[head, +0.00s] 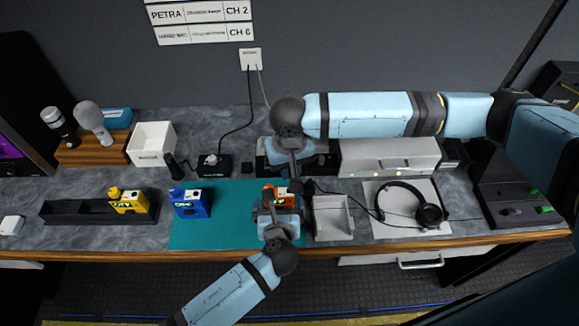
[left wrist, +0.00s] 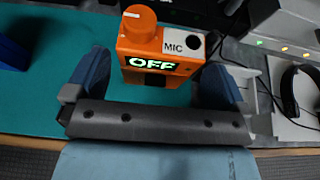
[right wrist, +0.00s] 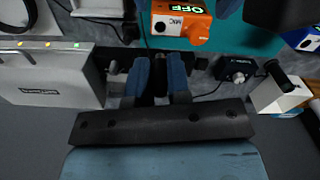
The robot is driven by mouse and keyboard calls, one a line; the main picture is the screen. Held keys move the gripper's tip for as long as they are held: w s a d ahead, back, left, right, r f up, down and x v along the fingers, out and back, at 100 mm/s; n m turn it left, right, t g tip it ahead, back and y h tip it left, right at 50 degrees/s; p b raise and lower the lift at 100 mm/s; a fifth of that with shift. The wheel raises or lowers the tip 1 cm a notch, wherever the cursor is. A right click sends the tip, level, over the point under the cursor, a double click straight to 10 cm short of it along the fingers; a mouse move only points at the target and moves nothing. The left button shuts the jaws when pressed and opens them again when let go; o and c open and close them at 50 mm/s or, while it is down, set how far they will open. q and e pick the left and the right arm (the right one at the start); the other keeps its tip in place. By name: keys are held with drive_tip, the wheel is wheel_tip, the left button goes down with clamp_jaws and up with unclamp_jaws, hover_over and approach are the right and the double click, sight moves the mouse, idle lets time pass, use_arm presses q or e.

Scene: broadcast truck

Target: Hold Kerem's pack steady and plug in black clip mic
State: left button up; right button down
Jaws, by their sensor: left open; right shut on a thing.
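An orange pack (head: 269,190) stands on the teal mat (head: 235,225); it also shows in the left wrist view (left wrist: 160,47), with a knob, a MIC socket and a display reading OFF. No name is legible on it. My left gripper (left wrist: 156,78) is open, its fingers on either side of the pack's near end, with visible gaps. My right gripper (right wrist: 160,75) is shut on a dark thing, behind the pack in the head view. The fingers mostly hide that thing, so I cannot tell whether it is the black clip mic. The MIC socket looks empty.
A blue pack (head: 190,203) stands left on the mat, and a yellow pack (head: 129,202) sits in a black rack. A grey tray (head: 331,218) and a headset (head: 428,215) are to the right. A white-grey box (head: 390,157) stands behind. The mat's middle is clear.

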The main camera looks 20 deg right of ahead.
sight(278, 201)
use_arm(q)
drive_tip(key=shift+x, duration=1.85)
drive_tip(key=shift+c, duration=0.2)
drive_tip(key=c, duration=0.7)
use_arm(e)
drive_tip(key=m, duration=0.6)
drive_tip(key=shift+r, duration=0.4)
